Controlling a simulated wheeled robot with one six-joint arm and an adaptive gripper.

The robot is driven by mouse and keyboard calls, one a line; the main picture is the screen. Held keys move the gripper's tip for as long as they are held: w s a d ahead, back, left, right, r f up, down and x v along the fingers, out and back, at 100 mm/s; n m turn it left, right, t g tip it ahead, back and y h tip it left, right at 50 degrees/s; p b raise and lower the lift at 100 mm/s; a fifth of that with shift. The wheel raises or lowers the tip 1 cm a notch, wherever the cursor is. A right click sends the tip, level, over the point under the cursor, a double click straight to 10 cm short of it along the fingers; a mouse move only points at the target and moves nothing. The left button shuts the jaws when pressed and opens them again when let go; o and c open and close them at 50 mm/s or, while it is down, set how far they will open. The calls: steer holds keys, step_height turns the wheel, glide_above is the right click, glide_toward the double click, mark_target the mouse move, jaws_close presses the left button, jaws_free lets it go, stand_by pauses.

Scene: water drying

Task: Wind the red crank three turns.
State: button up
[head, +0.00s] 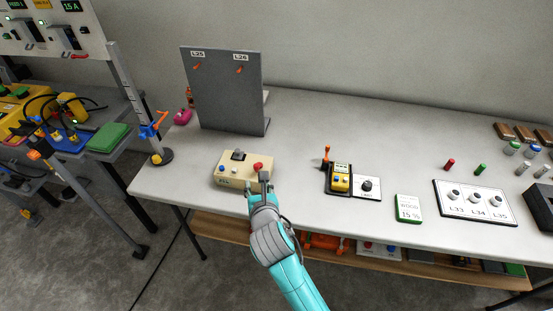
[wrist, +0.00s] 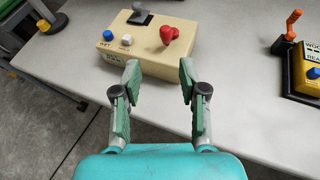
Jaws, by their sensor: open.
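A beige box (head: 232,176) stands near the front edge of the table; it also shows in the wrist view (wrist: 130,58). On its right end is a red part (head: 258,167), which in the wrist view looks like a small red crank or lobed knob (wrist: 169,34). Whether it is the crank is hard to tell by its shape. My gripper (head: 259,184) is at the box's near right side. In the wrist view my gripper (wrist: 159,80) is open and empty, its two green-padded fingers apart, with the red part beyond the fingertips and not touched.
The box also carries a grey lever (wrist: 140,16), a blue button (wrist: 107,35) and a white button (wrist: 126,40). A grey panel (head: 225,95) stands behind it. A yellow meter with an orange handle (head: 326,154) is to the right. Table between them is clear.

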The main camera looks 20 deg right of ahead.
mark_target(256, 167)
steer(key=x, duration=0.7)
steer(key=d+x, duration=0.1)
steer(key=x, duration=0.3)
steer(key=shift+w+r, duration=0.25)
steer(key=shift+r, duration=0.1)
jaws_close()
